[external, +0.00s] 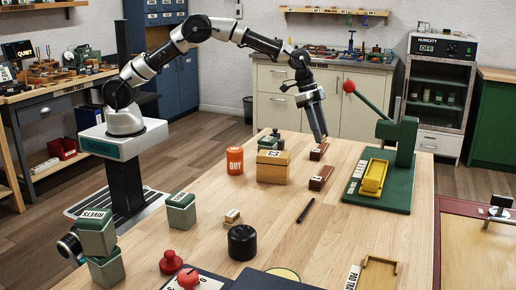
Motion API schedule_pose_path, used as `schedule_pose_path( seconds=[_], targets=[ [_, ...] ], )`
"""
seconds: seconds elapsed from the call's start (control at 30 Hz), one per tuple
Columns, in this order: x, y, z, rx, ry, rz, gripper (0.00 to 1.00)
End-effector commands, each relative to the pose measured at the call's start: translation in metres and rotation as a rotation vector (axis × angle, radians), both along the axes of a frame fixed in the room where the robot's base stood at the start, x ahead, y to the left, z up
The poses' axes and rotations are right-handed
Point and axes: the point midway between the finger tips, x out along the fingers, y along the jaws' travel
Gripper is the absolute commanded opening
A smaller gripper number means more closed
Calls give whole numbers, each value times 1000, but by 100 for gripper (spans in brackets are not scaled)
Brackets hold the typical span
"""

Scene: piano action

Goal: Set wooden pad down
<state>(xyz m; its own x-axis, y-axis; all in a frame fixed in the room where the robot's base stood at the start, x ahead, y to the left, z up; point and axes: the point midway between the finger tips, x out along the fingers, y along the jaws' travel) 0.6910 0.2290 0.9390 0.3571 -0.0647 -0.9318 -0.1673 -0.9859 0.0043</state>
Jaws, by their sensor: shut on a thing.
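My gripper (322,139) points down over the far part of the wooden table. Its jaws are shut at a small reddish-brown block with a pale label (317,153), which I take to be the wooden pad. The fingertips hide part of it, and I cannot tell whether it touches the table. A similar reddish-brown block (321,178) lies nearer on the table. A shallow wooden tray (379,274) with a partly readable "PAD" label lies at the front right.
A green press (403,140) with a red-knobbed lever and yellow piece stands right of my gripper. A wooden box (272,167) and orange "DRY" can (235,161) stand left. A black round jar (242,243) is nearer. The table's middle right is mostly clear.

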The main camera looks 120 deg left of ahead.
Motion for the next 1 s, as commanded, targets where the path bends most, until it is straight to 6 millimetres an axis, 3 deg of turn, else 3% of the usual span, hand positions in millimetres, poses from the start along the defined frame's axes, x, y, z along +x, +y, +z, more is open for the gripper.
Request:
schedule_pose_path(
  seconds=[0.03,0.3,0.6,0.8,1.0],
  targets=[
    [12,-31,0,1,1,-24,13],
    [51,-174,1,4,-1,-101,13],
    [58,-331,3,3,-12,-181,13],
    [51,-399,4,0,-19,-214,13],
    [47,-423,-1,-2,-21,-225,13]
  ],
)
